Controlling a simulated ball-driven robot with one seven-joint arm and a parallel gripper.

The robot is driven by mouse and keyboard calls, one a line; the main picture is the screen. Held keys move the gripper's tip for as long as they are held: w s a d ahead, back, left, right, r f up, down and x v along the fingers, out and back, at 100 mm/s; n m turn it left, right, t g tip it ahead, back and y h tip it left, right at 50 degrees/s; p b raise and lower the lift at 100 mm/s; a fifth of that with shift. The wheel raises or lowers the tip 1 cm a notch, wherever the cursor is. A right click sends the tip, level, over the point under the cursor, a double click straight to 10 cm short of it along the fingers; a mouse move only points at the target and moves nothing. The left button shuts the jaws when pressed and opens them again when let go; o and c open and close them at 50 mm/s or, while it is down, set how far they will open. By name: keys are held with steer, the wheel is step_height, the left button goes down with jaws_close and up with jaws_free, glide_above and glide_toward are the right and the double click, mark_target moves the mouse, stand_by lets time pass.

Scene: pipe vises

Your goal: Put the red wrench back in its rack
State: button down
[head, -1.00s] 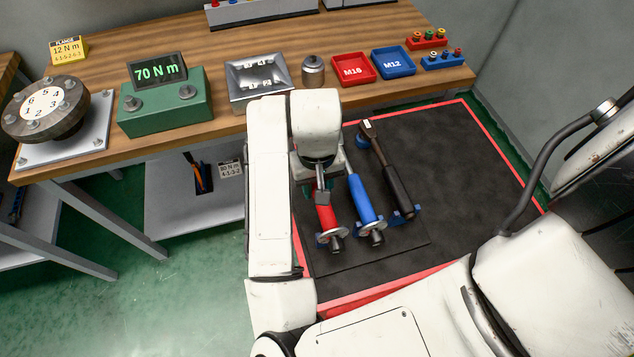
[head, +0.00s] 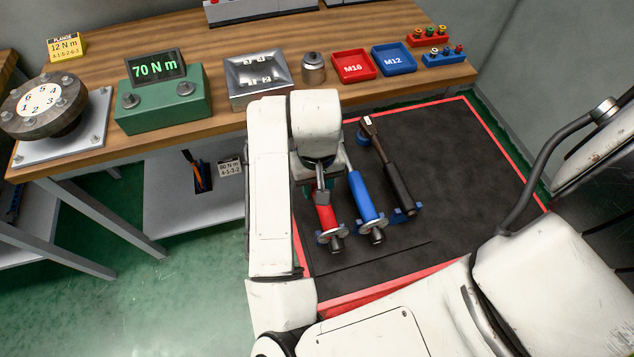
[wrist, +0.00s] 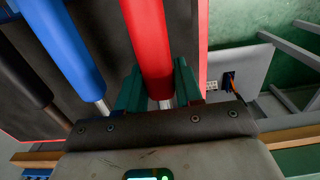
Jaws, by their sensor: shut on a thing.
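The red wrench (head: 326,216) lies beside the blue wrench (head: 362,196) and a black-handled wrench (head: 399,190) over the dark rack board (head: 440,150). Its handle end is at a blue holder; I cannot tell whether it rests fully in it. My gripper (head: 321,192) is over the red wrench's upper part, and my arm hides the wrench's head. In the wrist view, my gripper's green fingers (wrist: 157,88) stand on both sides of the red wrench (wrist: 148,40), shut on it where the handle meets the metal shaft.
The wooden bench (head: 215,50) carries a green torque tester (head: 163,108) reading 70 N m, a flange (head: 45,108), a metal tray, a red M16 bin (head: 353,66) and a blue M12 bin (head: 393,58). The board's right side is clear.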

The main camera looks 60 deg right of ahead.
steer(key=shift+f+b, duration=0.55)
steer(key=shift+f, duration=0.15)
stand_by(1.0)
steer(key=c, duration=0.7)
jaws_free()
steer(key=shift+o, duration=0.2)
steer(key=shift+r, duration=0.1)
step_height(320, 180, up, 11)
steer(key=shift+f+p, duration=0.2)
steer(key=shift+p, duration=0.95)
steer(key=shift+f, duration=0.1)
